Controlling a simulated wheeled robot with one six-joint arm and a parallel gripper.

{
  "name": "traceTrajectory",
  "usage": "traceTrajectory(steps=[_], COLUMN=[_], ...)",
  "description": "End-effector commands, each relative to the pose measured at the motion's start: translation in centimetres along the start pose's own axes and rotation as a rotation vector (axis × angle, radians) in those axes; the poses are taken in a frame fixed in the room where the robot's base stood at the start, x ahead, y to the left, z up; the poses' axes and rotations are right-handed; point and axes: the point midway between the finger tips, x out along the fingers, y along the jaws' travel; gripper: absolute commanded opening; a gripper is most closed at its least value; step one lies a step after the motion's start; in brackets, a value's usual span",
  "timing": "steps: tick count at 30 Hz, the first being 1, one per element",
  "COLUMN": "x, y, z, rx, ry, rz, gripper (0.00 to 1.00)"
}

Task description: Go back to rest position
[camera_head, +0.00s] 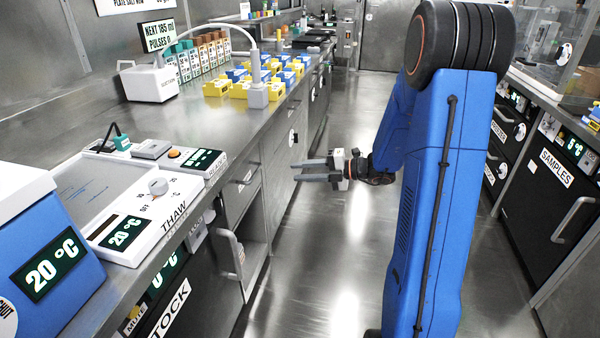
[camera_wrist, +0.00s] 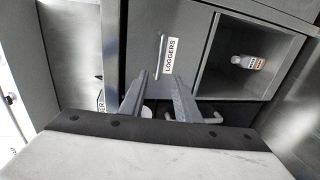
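My gripper (camera_head: 314,171) is in mid-air over the aisle floor, to the right of the left-hand counter, pointing left toward the cabinet fronts. In the wrist view my gripper (camera_wrist: 162,82) shows two grey fingers spread apart with nothing between them. It is open and empty. My blue arm rises in front of the head camera and hides part of the aisle and the right-hand side.
The left counter (camera_head: 222,127) carries a THAW unit (camera_head: 135,228), yellow and blue racks (camera_head: 216,88) and a dispenser (camera_head: 150,82). A LOGGERS drawer (camera_wrist: 150,45) is beside an open cubby holding a bottle (camera_wrist: 248,62). A SAMPLES cabinet (camera_head: 545,200) stands right. The aisle floor (camera_head: 345,110) is clear.

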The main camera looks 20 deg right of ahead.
Motion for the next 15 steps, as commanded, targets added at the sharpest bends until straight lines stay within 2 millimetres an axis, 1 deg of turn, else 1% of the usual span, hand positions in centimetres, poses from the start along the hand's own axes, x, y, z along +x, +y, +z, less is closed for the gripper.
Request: traceTrajectory(steps=[7, 10, 11, 13, 14, 15], x=[0.0, 0.1, 0.2, 0.4, 0.5, 0.6], y=[0.0, 0.4, 0.6, 1.1, 1.5, 1.9], z=[0.0, -0.7, -1.1, -2.6, -3.5, -4.8], rx=[-0.002, -0.036, -0.061, -0.143, -0.191, -0.261], ry=[0.0, 0.015, 0.024, 0.059, 0.079, 0.11], rz=[0.0, -0.01, -0.016, -0.038, -0.05, -0.066], gripper=[0.3, 0.3, 0.3, 0.3, 0.3, 0.3])
